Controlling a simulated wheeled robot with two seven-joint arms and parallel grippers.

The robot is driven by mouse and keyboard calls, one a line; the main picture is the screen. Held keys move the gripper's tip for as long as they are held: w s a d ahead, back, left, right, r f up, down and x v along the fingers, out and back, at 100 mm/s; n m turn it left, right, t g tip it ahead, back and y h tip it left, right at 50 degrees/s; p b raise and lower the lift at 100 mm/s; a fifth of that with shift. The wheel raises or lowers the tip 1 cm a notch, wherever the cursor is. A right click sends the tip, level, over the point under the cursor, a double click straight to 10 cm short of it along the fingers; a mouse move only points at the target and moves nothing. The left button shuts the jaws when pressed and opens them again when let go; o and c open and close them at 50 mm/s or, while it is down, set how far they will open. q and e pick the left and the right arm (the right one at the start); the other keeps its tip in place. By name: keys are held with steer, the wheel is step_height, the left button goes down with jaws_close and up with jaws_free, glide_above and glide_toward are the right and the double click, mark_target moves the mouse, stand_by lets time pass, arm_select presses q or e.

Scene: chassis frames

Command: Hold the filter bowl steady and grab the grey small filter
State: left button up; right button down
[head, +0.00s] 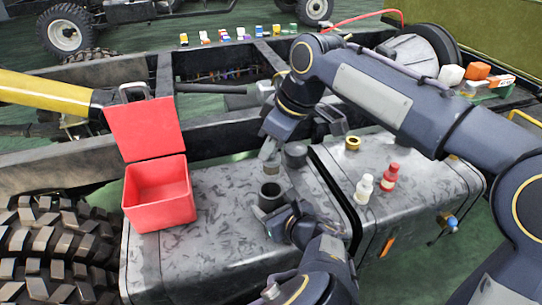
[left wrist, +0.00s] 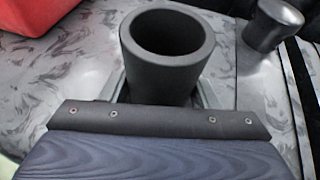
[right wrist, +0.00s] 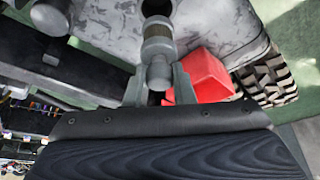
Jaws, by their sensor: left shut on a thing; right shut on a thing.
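The filter bowl (head: 270,200) is a dark open-topped cylinder standing on the grey tank. My left gripper (head: 284,216) is shut on it, with a finger on each side of the bowl (left wrist: 167,75) in the left wrist view. The bowl's inside looks dark and empty there. My right gripper (head: 268,150) is shut on the small grey filter (head: 272,168), held behind the bowl's mouth in the head view. In the right wrist view the filter (right wrist: 157,48) has a rounded end between the fingers and a meshed middle; the bowl (right wrist: 156,7) shows beyond it.
An open red box (head: 160,198) stands left of the bowl. A black cap (head: 294,155) is on the tank (head: 215,250) close behind. White (head: 364,189) and red (head: 390,176) bottles and a brass fitting (head: 352,143) stand to the right. A large tyre (head: 50,245) is at far left.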

arm_select(q)
steer(key=o, duration=1.2)
steer(key=shift+c, duration=0.2)
